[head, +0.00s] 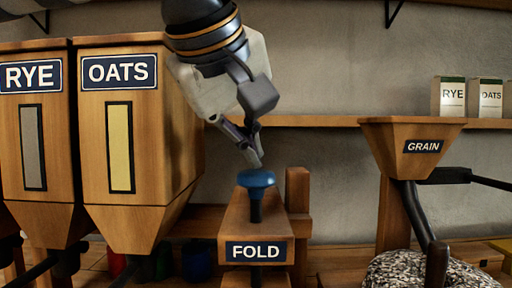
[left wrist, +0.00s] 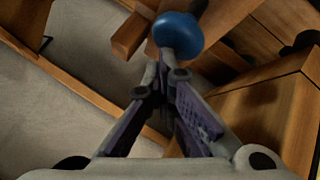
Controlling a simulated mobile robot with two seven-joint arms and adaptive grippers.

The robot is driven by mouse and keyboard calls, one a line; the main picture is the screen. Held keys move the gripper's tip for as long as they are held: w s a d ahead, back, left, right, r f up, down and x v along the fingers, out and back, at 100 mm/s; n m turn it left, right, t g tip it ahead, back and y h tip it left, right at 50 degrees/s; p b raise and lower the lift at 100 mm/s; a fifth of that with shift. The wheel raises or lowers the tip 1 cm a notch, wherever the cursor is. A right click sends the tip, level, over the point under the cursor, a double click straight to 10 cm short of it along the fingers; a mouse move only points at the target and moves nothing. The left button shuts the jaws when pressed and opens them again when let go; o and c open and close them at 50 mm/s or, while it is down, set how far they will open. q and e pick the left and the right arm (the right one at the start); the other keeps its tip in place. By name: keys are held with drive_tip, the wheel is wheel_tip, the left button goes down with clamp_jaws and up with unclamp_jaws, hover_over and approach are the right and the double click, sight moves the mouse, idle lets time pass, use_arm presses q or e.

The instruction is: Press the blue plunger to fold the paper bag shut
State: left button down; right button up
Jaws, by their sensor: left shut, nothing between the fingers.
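The blue plunger (head: 256,179) stands upright on a dark stem above the wooden box with the FOLD sign (head: 256,252). My left gripper (head: 257,160) is shut and empty, pointing down with its tips just above the plunger's round top. I cannot tell whether they touch it. In the left wrist view the plunger (left wrist: 178,35) shows just beyond the shut fingertips (left wrist: 163,68). I do not see the paper bag in either view. My right gripper is not in view.
The wooden OATS bin (head: 160,140) and RYE bin (head: 34,140) stand close on the left. On the right are the GRAIN hopper (head: 385,138), dark bars and a speckled stone (head: 385,272). Small RYE and OATS boxes (head: 449,97) stand on a wall shelf (head: 320,121).

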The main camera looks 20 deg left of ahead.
use_arm(q)
drive_tip(key=shift+f, duration=0.55)
drive_tip(key=shift+r, duration=0.1)
idle(0.4)
drive_tip(key=shift+r, duration=2.45)
drive_tip(key=shift+r, duration=2.5)
